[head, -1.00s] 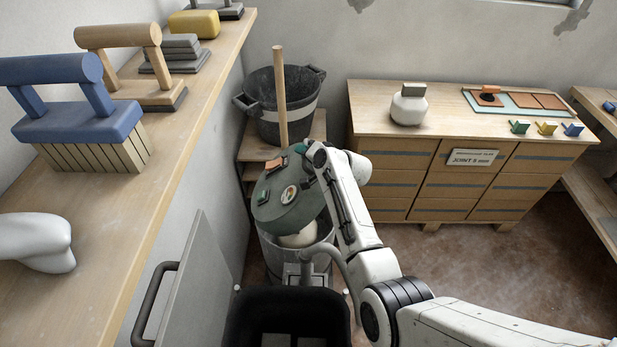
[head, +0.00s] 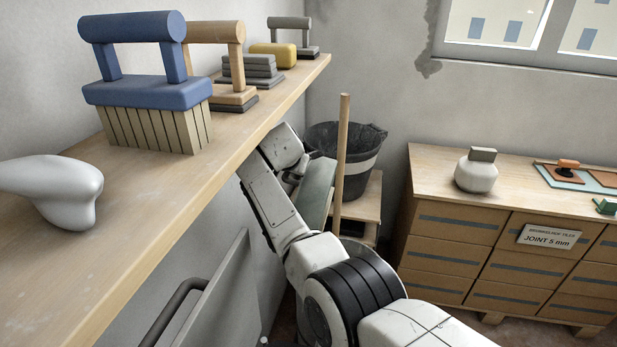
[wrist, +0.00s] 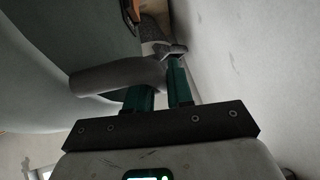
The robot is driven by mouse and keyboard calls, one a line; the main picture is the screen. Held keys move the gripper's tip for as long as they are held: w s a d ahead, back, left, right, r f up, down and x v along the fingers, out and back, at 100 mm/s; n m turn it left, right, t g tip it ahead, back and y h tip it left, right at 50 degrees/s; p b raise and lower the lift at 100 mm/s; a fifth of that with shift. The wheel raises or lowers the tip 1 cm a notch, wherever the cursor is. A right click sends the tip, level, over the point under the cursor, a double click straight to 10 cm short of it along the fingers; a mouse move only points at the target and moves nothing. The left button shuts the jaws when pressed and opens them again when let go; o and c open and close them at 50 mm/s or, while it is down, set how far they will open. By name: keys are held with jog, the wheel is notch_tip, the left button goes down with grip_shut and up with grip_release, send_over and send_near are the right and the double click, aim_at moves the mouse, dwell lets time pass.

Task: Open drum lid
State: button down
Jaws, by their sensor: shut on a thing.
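The grey-green drum lid (head: 315,192) stands steeply tilted beside the left wall in the head view, mostly behind my arm. In the wrist view, its broad surface (wrist: 75,40) fills the upper left. My gripper (wrist: 160,84) has its teal fingers shut on the grey lid handle (wrist: 108,78). In the head view, the gripper's fingers are hidden behind my arm. Only a little of the grey drum (head: 355,244) shows, below the lid and behind my arm.
A wooden shelf (head: 215,185) with a blue-handled brush (head: 150,90) and other tools runs along the left wall.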

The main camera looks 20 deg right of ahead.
jog(key=shift+w+a+f+g, duration=0.3)
jog(key=shift+a, duration=0.35)
jog(key=c, duration=1.4)
grip_release()
jog(key=shift+f, duration=0.1)
jog(key=o, duration=0.3)
jog(key=shift+w, duration=0.1)
jog(key=shift+d, duration=0.1)
jog(key=shift+r, duration=0.35)
